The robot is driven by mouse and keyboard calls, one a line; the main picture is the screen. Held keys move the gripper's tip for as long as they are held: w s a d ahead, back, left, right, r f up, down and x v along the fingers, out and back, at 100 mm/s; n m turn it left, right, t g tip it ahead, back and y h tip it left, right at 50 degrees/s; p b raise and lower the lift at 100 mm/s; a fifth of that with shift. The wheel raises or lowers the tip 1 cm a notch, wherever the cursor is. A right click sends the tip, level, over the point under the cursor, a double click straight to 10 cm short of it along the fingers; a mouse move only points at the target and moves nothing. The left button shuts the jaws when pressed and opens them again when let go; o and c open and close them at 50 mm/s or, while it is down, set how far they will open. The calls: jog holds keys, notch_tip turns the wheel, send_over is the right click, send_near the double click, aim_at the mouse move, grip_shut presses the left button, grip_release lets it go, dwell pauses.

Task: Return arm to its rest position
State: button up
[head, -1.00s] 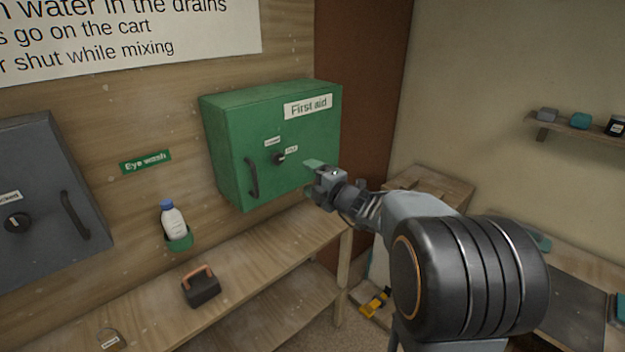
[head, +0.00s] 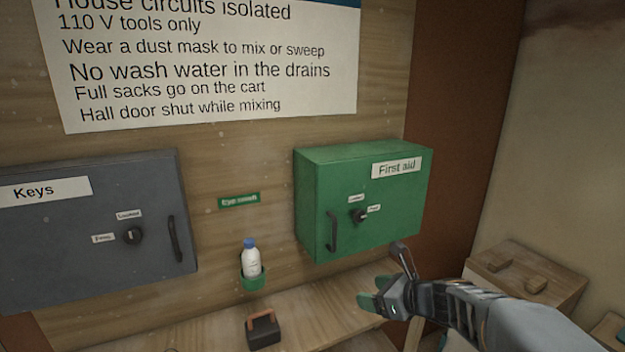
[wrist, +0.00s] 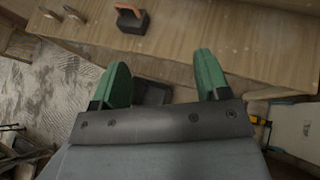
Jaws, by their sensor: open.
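My gripper (head: 372,303) is below and a little right of the green first aid cabinet (head: 345,215) in the head view, apart from it. In the wrist view its two green fingers (wrist: 165,85) stand wide apart with nothing between them. The arm reaches in from the lower right. The cabinet door is shut, with a dark handle and a round knob.
A wooden bench (head: 310,310) runs below the cabinet. A black block with an orange handle (head: 263,330) sits on it. An eye wash bottle (head: 251,260) stands in a green holder. A grey keys cabinet (head: 90,235) hangs at left. Wooden boxes (head: 525,280) stand at right.

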jog(key=s+d+n+g+h, duration=0.2)
jog(key=s+n+h, duration=0.7)
jog(key=s+n, duration=0.8)
jog(key=shift+s+n+g, duration=0.4)
jog(key=shift+n+g, duration=0.5)
jog(key=shift+n, duration=4.1)
jog(key=shift+d+f, duration=0.1)
jog(key=shift+f, duration=0.05)
